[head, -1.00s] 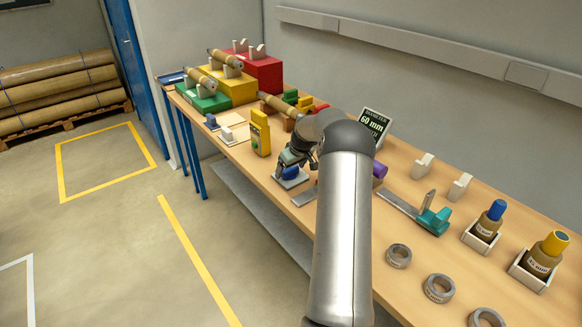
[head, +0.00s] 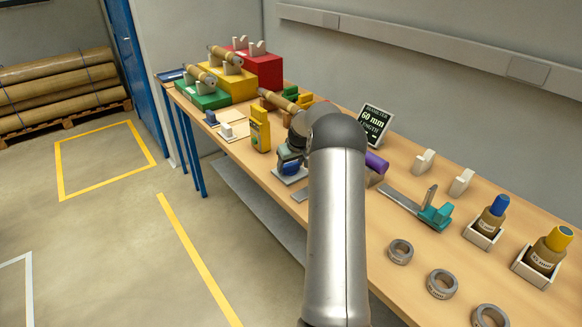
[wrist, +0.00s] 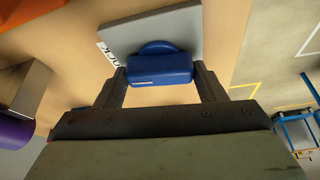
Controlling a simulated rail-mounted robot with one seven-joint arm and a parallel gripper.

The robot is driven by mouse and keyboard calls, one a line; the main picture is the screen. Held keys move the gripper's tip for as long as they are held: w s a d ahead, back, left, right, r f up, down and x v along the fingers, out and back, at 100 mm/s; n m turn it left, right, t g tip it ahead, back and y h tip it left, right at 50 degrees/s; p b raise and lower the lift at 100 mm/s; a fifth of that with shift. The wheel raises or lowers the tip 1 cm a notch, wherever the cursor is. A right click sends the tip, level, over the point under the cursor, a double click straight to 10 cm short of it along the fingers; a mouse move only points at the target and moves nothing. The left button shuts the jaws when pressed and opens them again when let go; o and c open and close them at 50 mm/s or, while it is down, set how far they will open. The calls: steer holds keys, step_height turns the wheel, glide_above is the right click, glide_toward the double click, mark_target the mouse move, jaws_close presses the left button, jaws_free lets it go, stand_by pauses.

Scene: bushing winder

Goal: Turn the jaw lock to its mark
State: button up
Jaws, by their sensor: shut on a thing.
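A blue knob (wrist: 158,68) with a rounded back and a pale line on its front face stands on a grey plate (wrist: 185,25). A white label (wrist: 107,52) with dark lettering, partly hidden, lies at the plate's left edge. My gripper (wrist: 160,80) is shut on the knob, one finger at each side. In the head view my gripper (head: 291,155) is low over the table's front edge, with the blue knob (head: 289,168) under it. My arm hides part of this spot, and no mark can be made out there.
A yellow device (head: 260,133) stands to the left of my gripper. A purple cylinder (head: 376,162) and a teal caliper-like tool (head: 433,216) lie to the right. Grey rings (head: 400,252) lie nearer the front. A sign reading 60 mm (head: 374,122) stands behind.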

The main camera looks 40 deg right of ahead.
steer(key=m+b, duration=0.1)
steer(key=m+h+b, duration=0.1)
steer(key=m, duration=0.1)
steer(key=shift+w+a+f+m, duration=0.1)
steer(key=shift+a+m, duration=0.05)
steer(key=shift+m, duration=0.15)
steer(key=m+h, duration=0.1)
steer(key=m, duration=0.1)
steer(key=m+g+b, duration=0.1)
steer(key=m, duration=0.1)
steer(key=shift+a+m+g+h, duration=0.1)
steer(key=shift+m+g+h, duration=0.2)
steer(key=shift+h, duration=0.1)
steer(key=m, duration=0.2)
steer(key=m+g, duration=0.1)
steer(key=m, duration=0.1)
steer(key=shift+w+r+h, duration=0.15)
steer(key=shift+r+h, duration=0.05)
steer(key=shift+h, duration=0.2)
steer(key=shift+w+m+g+p, duration=0.1)
steer(key=shift+m+g+p, duration=0.6)
steer(key=shift+m, duration=1.1)
steer(key=o, duration=1)
steer(key=shift+f, duration=0.1)
steer(key=v, duration=0.5)
steer(key=b+v, duration=0.1)
steer(key=v, duration=1.1)
steer(key=shift+w+a+r+b, duration=0.15)
steer(key=shift+w+r+b, duration=0.05)
steer(key=shift+w+b, duration=0.1)
